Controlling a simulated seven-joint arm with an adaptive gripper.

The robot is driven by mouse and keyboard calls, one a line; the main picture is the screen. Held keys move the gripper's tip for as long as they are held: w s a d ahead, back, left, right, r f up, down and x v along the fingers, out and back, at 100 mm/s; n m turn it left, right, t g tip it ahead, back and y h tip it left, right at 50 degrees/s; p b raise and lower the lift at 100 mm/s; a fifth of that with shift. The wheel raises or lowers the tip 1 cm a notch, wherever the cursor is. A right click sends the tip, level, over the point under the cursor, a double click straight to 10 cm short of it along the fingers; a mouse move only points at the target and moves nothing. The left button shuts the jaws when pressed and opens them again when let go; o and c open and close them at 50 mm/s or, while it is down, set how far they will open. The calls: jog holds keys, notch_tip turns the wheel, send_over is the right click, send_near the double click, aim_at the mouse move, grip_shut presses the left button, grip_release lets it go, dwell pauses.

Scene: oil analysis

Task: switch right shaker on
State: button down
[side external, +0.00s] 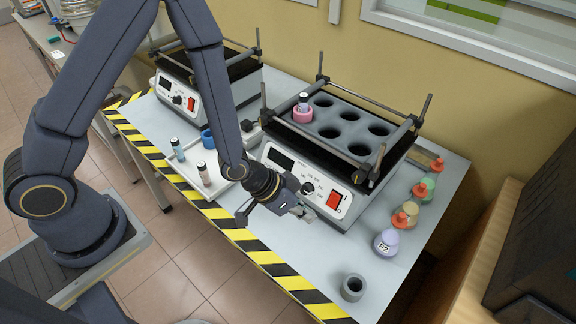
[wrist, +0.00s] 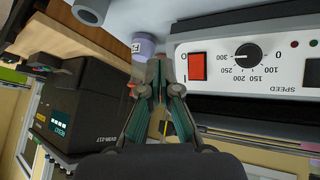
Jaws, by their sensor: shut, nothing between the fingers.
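The right shaker (side external: 283,183) stands on the table, with a white front panel and a dark top with several round holes. Its red rocker switch (side external: 334,200) is on the right of the panel, beside a black speed knob (side external: 307,187). My gripper (side external: 308,214) is shut and empty, low in front of the panel and just left of the switch. In the wrist view the panel appears upside down. There the red switch (wrist: 196,66) is just right of my closed fingertips (wrist: 157,66), and the knob (wrist: 247,52) is farther right. I cannot tell the switch position or contact.
A second shaker (side external: 190,98) stands at the left. A tray (side external: 222,184) with vials lies left of my gripper. Flasks with orange stoppers (side external: 399,219) line the right side.

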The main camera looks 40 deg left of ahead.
aim_at(333, 201)
jog(key=w+f, duration=0.3)
jog(key=w, duration=0.4)
jog(key=shift+w, duration=0.25)
jog(key=shift+w, duration=0.15)
dwell(1.2)
jog(key=shift+w+f, duration=0.1)
jog(key=shift+w, duration=0.15)
